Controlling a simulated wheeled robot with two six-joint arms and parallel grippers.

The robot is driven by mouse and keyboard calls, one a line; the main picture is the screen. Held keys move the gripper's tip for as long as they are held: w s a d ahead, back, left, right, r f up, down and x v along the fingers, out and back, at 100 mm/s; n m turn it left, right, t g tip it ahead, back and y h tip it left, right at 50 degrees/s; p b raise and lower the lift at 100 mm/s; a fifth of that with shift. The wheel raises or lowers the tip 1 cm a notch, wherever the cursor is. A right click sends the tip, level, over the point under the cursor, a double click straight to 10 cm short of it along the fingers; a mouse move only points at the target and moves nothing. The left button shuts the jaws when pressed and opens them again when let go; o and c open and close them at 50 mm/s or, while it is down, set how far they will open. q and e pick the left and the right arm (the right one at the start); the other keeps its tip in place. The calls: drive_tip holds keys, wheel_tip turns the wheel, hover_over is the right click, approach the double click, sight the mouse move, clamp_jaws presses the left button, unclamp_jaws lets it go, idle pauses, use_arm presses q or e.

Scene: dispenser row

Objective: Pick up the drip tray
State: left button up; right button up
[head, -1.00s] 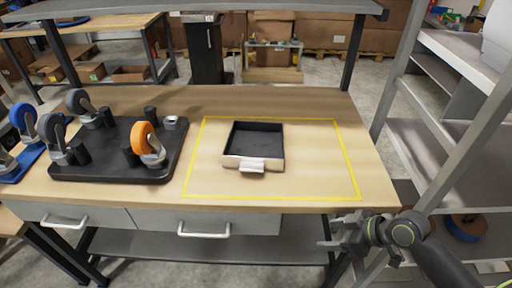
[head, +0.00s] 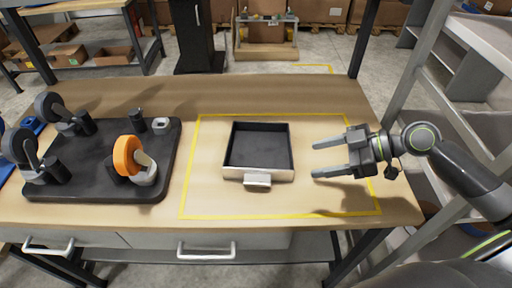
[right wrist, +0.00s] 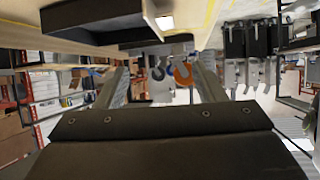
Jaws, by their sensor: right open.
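The drip tray (head: 258,148) is a shallow black square tray with a pale front face and a small handle (head: 257,181) at the front. It lies on the wooden table inside a yellow outlined area. My right gripper (head: 314,160) is open and empty, to the right of the tray and apart from it, with its fingers pointing left. In the right wrist view the open fingers (right wrist: 165,75) show, and the dark tray (right wrist: 110,25) is at the top. My left gripper is not in view.
A black board (head: 95,165) with several casters, one of them with an orange wheel (head: 128,155), stands on the left of the table. Grey metal shelving (head: 470,75) stands to the right. The table between tray and gripper is clear.

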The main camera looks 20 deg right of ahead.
drive_tip(key=a, duration=0.2)
drive_tip(key=p, duration=0.2)
approach(246, 176)
drive_tip(key=shift+w+a+f, duration=0.2)
drive_tip(key=shift+w+a, duration=0.2)
drive_tip(key=shift+w, duration=0.05)
drive_tip(key=shift+w+a+f+p, duration=0.2)
drive_tip(key=shift+a+p, duration=0.1)
drive_tip(key=shift+a, duration=0.1)
drive_tip(key=x, duration=0.1)
drive_tip(key=p+x, duration=0.1)
drive_tip(key=shift+a+f, duration=0.25)
drive_tip(key=shift+a, duration=0.15)
drive_tip(key=shift+w+a+f, duration=0.2)
drive_tip(key=shift+a+f, duration=0.25)
drive_tip(key=shift+a, duration=0.05)
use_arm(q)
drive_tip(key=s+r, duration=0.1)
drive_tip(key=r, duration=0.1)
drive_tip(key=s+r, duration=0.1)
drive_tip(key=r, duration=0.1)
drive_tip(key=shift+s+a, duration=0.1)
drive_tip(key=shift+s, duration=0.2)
